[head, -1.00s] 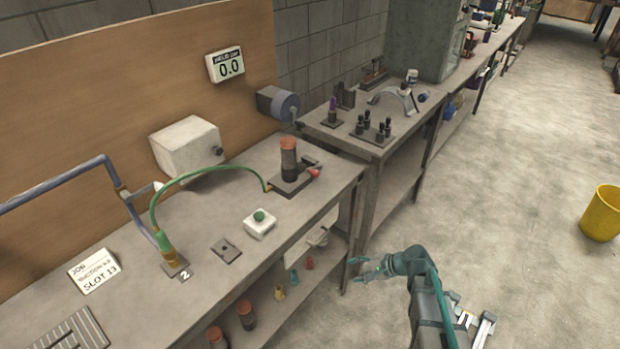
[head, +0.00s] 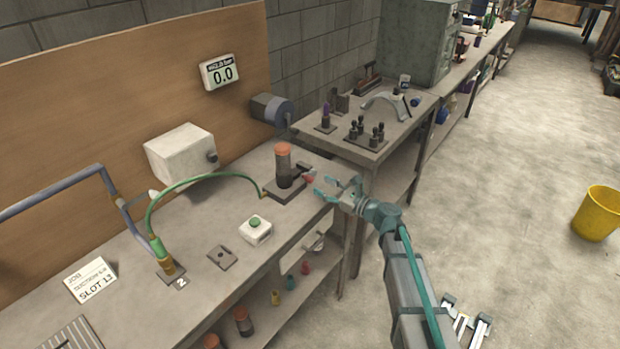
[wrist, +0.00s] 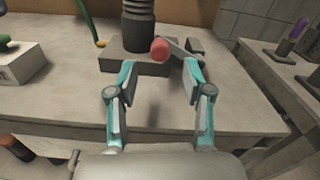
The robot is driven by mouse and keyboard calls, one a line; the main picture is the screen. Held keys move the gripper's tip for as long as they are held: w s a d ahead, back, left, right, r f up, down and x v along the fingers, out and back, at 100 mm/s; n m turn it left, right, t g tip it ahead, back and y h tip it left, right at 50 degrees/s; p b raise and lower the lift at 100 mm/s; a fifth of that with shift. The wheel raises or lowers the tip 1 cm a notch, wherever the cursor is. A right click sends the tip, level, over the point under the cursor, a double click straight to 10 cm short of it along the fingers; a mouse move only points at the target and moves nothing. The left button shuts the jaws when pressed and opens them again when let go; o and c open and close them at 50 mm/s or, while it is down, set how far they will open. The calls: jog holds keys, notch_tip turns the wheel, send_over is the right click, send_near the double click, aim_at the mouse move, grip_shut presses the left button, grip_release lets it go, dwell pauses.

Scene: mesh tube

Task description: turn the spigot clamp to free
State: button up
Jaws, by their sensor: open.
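The spigot clamp appears to be the red-ended lever (head: 309,178) on the right side of the dark base block (head: 285,192). In the wrist view its red knob (wrist: 160,48) faces me, with a grey arm running to the right. An upright dark mesh tube (head: 284,165) with an orange top stands on the block. My gripper (head: 322,187) is open and empty, just right of the red end, above the bench edge. In the wrist view my open fingers (wrist: 158,78) stand either side of the red knob, which lies beyond them; no contact shows clearly.
A green hose (head: 200,180) runs from the block to a fitting on plate 2. A white box with a green button (head: 256,230) sits in front. A second bench (head: 390,140) with dark fittings stands behind to the right. The gauge (head: 221,72) reads 0.0.

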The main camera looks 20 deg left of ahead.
aim_at(313, 181)
jog(key=p+x, duration=0.1)
jog(key=x, duration=0.5)
jog(key=shift+a, duration=0.1)
grip_shut()
